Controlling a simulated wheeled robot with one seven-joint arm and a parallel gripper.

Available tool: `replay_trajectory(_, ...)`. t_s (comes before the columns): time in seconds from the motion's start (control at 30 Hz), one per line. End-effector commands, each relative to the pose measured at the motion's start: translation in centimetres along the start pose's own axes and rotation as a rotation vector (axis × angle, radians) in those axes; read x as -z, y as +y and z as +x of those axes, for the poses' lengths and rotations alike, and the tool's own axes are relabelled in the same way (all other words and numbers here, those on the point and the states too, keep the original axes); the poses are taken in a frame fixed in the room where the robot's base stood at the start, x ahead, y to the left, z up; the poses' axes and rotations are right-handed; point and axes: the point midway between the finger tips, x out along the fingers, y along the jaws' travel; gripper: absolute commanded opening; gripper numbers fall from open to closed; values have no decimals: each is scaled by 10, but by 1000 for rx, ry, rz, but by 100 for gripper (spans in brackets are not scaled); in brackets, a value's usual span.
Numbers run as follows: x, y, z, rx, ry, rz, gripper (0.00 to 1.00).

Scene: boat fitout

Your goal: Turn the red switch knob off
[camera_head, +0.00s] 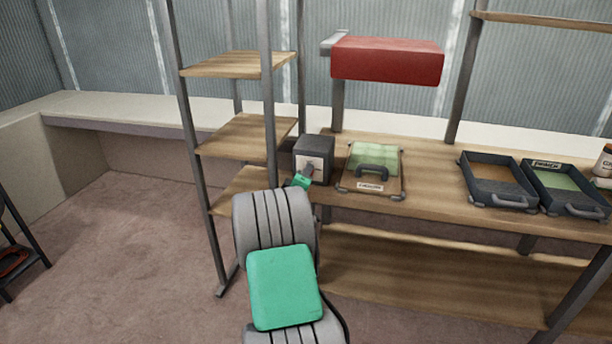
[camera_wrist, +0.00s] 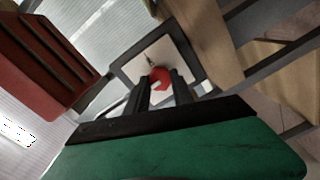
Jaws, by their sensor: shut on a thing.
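The red switch knob (camera_wrist: 160,77) sits on the pale front plate (camera_wrist: 150,56) of a dark box in the wrist view. My gripper (camera_wrist: 162,84) has its two dark fingers on either side of the knob and is shut on it. A small black mark shows on the plate just above the knob. In the head view the dark grey switch box (camera_head: 317,152) stands on the wooden bench top at its left end. My gripper (camera_head: 308,172) reaches the box's front face there, and the knob is hidden behind it.
Two dark trays (camera_head: 497,201) (camera_head: 585,209) sit farther right. A red block-shaped fixture (camera_head: 387,60) hangs above the bench. An open shelf unit with wooden shelves (camera_head: 246,136) stands close on the left.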

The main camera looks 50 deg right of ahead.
Motion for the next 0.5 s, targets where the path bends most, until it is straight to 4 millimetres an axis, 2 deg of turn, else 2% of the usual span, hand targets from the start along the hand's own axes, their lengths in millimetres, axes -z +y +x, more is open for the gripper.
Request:
replay_trajectory(0.27, 0, 0, 0, 0, 1, -1, 0)
replay_trajectory(0.3, 0, 0, 0, 0, 1, -1, 30)
replay_trajectory(0.5, 0, 0, 0, 0, 1, 0, 46)
